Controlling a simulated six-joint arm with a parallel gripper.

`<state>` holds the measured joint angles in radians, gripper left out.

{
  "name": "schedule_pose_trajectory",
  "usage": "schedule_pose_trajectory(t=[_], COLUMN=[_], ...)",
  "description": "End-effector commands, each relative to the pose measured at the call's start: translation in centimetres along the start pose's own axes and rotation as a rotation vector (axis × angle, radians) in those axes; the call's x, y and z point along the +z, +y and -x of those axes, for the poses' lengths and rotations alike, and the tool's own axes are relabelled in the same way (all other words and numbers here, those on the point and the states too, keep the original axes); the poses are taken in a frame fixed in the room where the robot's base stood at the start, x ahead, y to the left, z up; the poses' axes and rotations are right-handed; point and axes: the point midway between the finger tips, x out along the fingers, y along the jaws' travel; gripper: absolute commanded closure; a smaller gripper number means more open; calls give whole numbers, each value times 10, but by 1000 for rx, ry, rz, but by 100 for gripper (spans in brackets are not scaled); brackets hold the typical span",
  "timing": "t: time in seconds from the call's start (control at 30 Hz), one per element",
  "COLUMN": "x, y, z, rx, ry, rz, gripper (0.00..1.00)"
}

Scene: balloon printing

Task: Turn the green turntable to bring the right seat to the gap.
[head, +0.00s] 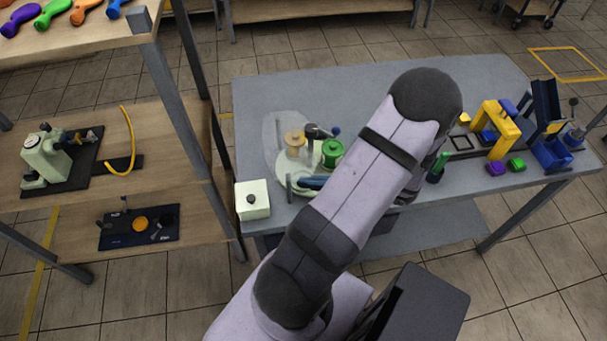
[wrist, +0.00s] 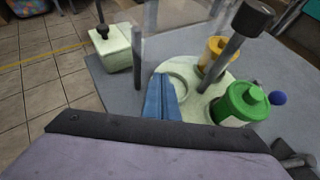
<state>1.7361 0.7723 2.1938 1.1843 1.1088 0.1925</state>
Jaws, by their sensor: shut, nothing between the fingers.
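The pale green turntable (head: 285,165) sits on the grey table, and it also shows in the wrist view (wrist: 203,112). An orange-yellow canister (head: 295,140) and a green canister (head: 332,152) stand on it; both show in the wrist view, orange-yellow (wrist: 216,50) and green (wrist: 240,104). An empty ring-shaped seat (wrist: 183,82) shows near the fingertips. A dark upright post (wrist: 232,52) rises between the canisters. My gripper (head: 301,183) is shut and empty, its blue fingers low over the turntable's near side; in the wrist view (wrist: 160,80) they point at the seat. Contact cannot be told.
A grey upright post (wrist: 138,60) stands just left of the fingers. A cream box with a black knob (head: 252,200) stands left of the turntable. A blue ball (wrist: 278,98) is beside the green canister. A yellow frame (head: 492,128) and blue bin stand at right.

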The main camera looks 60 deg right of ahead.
Motion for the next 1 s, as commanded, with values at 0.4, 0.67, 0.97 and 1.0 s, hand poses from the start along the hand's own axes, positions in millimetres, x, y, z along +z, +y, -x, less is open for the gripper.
schedule_pose_trajectory(t=[0.4,0.67,0.97,1.0], x=[3,1,-20,-26], y=[11,13,23,33], z=[57,62,63,63], rx=[-14,-12,32,66], ry=[2,2,85,108], rz=[2,4,88,113], gripper=[100,100,100,100])
